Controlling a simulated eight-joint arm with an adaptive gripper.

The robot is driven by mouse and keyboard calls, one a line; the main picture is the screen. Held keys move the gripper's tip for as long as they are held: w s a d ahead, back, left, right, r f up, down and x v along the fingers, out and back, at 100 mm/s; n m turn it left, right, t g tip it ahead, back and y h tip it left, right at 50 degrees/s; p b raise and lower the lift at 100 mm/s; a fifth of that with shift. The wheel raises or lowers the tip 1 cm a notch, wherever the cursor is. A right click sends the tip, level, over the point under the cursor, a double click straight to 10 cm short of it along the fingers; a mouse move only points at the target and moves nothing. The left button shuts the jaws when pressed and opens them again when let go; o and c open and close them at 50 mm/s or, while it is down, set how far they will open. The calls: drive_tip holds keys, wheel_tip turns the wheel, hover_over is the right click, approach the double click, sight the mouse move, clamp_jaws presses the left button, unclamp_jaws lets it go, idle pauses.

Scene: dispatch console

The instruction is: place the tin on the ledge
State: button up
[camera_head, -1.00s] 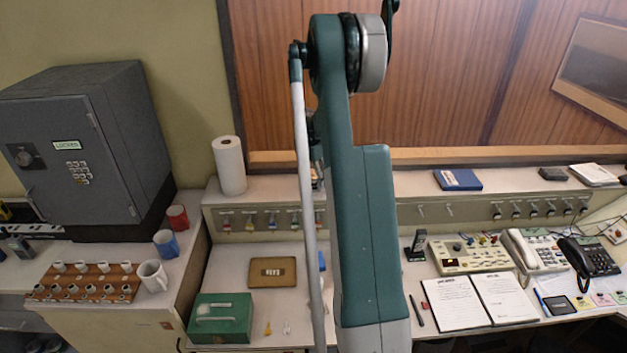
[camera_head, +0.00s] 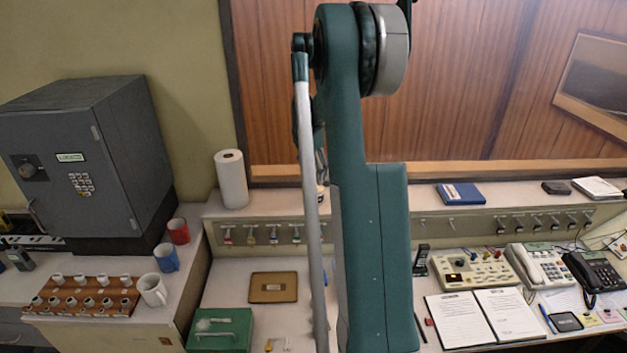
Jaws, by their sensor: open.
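My arm stands upright in the middle of the view and covers much of the bench and ledge behind it. My gripper (camera_head: 321,163) shows only as a narrow grey sliver between my arm's parts, above the ledge; its fingertips are mostly hidden. A small pale and dark object (camera_head: 320,191) shows in the same gap at ledge height; it may be the tin, but too little shows to tell, or to tell whether it touches my gripper. The ledge (camera_head: 275,204) is the long pale shelf above the row of key hooks.
A paper roll (camera_head: 231,180) stands at the ledge's left end. A blue book (camera_head: 461,194) lies on the ledge to the right. Below are a green box (camera_head: 222,330), a brown tray (camera_head: 273,279), an open notebook (camera_head: 470,318) and phones (camera_head: 541,266). Free ledge lies right of my arm.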

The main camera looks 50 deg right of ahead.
drive_tip(key=shift+r, duration=0.4)
drive_tip(key=shift+a, duration=0.15)
idle(0.4)
drive_tip(key=shift+a+r, duration=0.2)
drive_tip(key=shift+a, duration=0.05)
drive_tip(key=s+a+r+m+t, duration=0.1)
drive_tip(key=s+a+r+m, duration=0.3)
drive_tip(key=a, duration=0.7)
drive_tip(key=a+r+m+t, duration=0.1)
drive_tip(key=a+r, duration=0.4)
drive_tip(key=a, duration=0.5)
drive_tip(key=s+a+r+m+t, duration=0.1)
drive_tip(key=s+a+r+m, duration=0.3)
drive_tip(key=a, duration=0.7)
drive_tip(key=s+a+f+m+t+y, duration=0.1)
drive_tip(key=s+a+m, duration=0.3)
drive_tip(key=s+a, duration=0.6)
drive_tip(key=s+a+f+m+t, duration=0.1)
drive_tip(key=s+a+m+t, duration=0.2)
drive_tip(key=s+a, duration=0.7)
drive_tip(key=shift+a+f+m+y, duration=0.4)
drive_tip(key=shift+a+m, duration=0.6)
drive_tip(key=shift+a, duration=2.3)
drive_tip(key=shift+o, duration=0.7)
